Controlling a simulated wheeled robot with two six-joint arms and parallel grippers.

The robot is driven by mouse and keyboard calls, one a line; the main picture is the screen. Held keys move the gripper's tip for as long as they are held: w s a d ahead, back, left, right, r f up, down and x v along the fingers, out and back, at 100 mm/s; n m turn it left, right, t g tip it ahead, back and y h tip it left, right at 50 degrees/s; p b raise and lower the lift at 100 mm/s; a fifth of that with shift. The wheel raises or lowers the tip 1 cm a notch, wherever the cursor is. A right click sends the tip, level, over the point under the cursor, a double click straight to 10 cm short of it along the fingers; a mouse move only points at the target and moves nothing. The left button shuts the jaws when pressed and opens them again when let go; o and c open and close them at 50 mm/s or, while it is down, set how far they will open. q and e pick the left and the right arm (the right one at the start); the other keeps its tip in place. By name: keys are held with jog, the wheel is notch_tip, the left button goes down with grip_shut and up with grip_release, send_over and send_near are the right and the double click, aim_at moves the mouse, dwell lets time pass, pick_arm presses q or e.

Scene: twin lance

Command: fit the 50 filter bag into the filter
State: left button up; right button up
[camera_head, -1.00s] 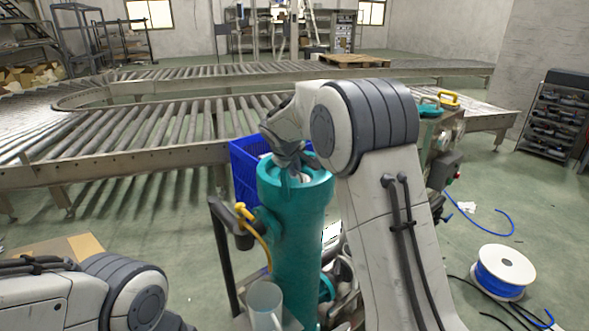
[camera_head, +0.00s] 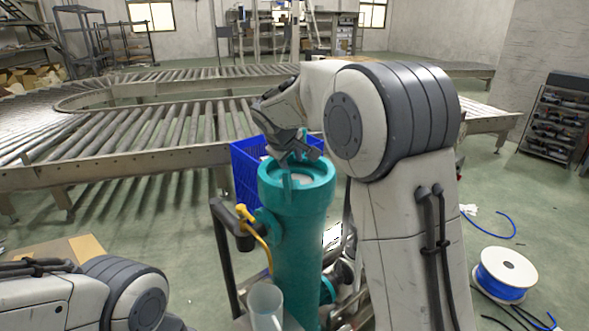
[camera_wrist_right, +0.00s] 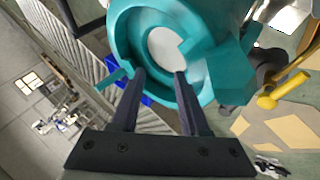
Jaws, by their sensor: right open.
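The filter is a teal upright cylinder (camera_head: 300,235) in the middle of the head view, open at the top. A pale white round surface (camera_wrist_right: 166,49) shows inside its mouth in the right wrist view; this may be the filter bag, but no number is readable. My right gripper (camera_wrist_right: 158,80) is open, its two dark fingers apart and pointing at the filter's mouth. In the head view the right gripper (camera_head: 293,152) is just above the filter's rim. Nothing shows between the fingers. My left arm is at the lower left; its gripper is out of view.
A blue crate (camera_head: 245,165) stands behind the filter. A yellow-handled valve (camera_head: 247,213) is at the filter's left side. A clear jug (camera_head: 265,301) stands in front. Roller conveyors (camera_head: 130,135) run behind. A blue hose spool (camera_head: 503,273) lies on the floor at right.

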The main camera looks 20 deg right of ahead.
jog(key=shift+v, duration=1.85)
jog(key=shift+d, duration=0.1)
